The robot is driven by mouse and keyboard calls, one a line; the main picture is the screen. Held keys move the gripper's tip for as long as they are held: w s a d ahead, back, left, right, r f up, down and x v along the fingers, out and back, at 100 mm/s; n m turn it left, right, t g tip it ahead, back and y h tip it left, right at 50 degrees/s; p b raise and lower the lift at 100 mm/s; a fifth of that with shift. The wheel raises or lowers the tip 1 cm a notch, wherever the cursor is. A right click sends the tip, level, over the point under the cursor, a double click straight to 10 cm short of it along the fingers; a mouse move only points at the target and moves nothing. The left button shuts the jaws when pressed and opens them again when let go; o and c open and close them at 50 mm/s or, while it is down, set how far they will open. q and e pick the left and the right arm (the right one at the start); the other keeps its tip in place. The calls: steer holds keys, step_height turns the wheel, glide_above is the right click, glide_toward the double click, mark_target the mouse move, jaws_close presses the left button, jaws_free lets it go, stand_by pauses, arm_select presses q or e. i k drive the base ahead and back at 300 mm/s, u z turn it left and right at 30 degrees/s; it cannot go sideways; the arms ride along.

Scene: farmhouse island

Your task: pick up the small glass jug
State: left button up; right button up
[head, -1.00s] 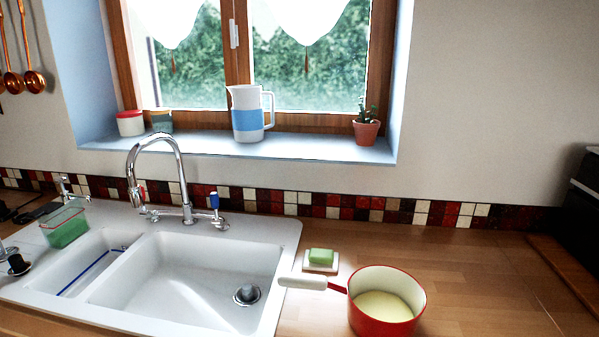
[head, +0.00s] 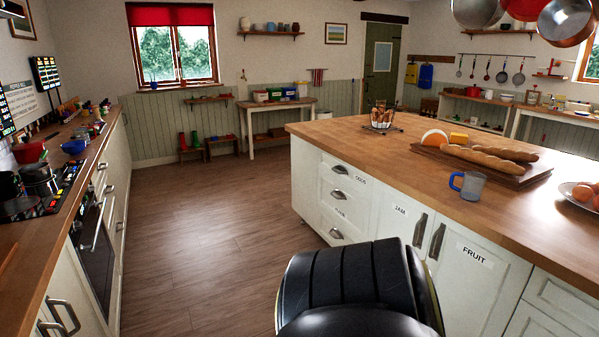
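I cannot make out a small glass jug for certain in the head view. A small greyish cup-like vessel with a blue handle (head: 472,186) stands upright on the wooden top of the island (head: 400,150), near its front edge. Its handle points left. I cannot tell whether it is glass. Neither of my grippers shows; only a black part of my own body fills the bottom middle and hides part of the island's front.
On the island are a bread board (head: 520,176) with baguettes, a wire holder with eggs (head: 381,117) and a plate (head: 568,192) of round food. A hob counter (head: 70,165) runs along the left. The wooden floor (head: 210,220) between is clear. Pans (head: 559,25) hang top right.

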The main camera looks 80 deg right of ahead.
mark_target(473, 183)
steer(key=z, duration=3.75)
